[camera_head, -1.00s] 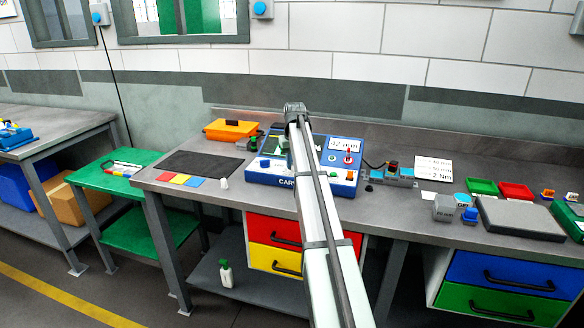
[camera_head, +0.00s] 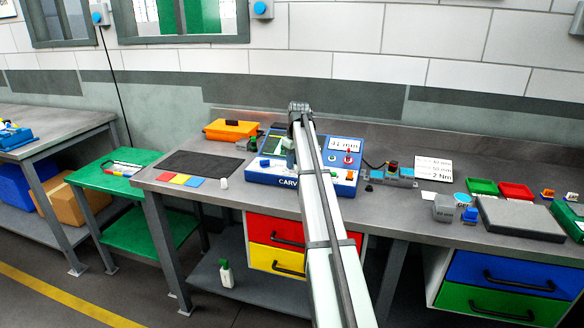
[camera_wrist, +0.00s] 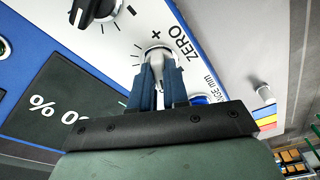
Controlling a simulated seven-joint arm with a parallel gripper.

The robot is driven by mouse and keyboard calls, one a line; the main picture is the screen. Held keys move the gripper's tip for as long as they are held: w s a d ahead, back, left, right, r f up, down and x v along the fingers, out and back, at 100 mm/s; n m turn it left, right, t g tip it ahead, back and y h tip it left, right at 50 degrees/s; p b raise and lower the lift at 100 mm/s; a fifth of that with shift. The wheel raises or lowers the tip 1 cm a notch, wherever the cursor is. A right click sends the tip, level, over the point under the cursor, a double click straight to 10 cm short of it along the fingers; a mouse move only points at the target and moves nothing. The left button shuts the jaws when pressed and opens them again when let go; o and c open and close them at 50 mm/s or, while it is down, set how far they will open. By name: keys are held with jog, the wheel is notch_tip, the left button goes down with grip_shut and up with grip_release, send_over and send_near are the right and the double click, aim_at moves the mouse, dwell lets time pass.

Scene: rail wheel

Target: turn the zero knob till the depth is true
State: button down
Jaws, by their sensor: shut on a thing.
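The zero knob (camera_wrist: 157,58) is a light grey knob on the white panel, beside the printed word ZERO and a plus mark, in the wrist view. My gripper (camera_wrist: 157,80) is shut on it, with a blue finger on each side. In the head view the blue machine (camera_head: 262,175) stands on the grey bench, and my arm hides the knob and part of the panel. A dark display (camera_wrist: 60,105) beside the knob shows a percent sign and is partly covered.
A black knob (camera_wrist: 95,10) sits near the zero knob in the wrist view. A red-topped switch (camera_head: 348,151) stands on the machine's right. Blue-grey parts (camera_head: 393,174) lie right of the machine; a dark mat (camera_head: 202,164) lies left.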

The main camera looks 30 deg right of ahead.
jog(key=shift+n, duration=0.6)
jog(key=shift+d+n, duration=0.1)
jog(key=shift+n, duration=0.4)
jog(key=c, duration=1)
grip_release()
jog(key=shift+r, duration=0.15)
jog(key=shift+r, duration=3.4)
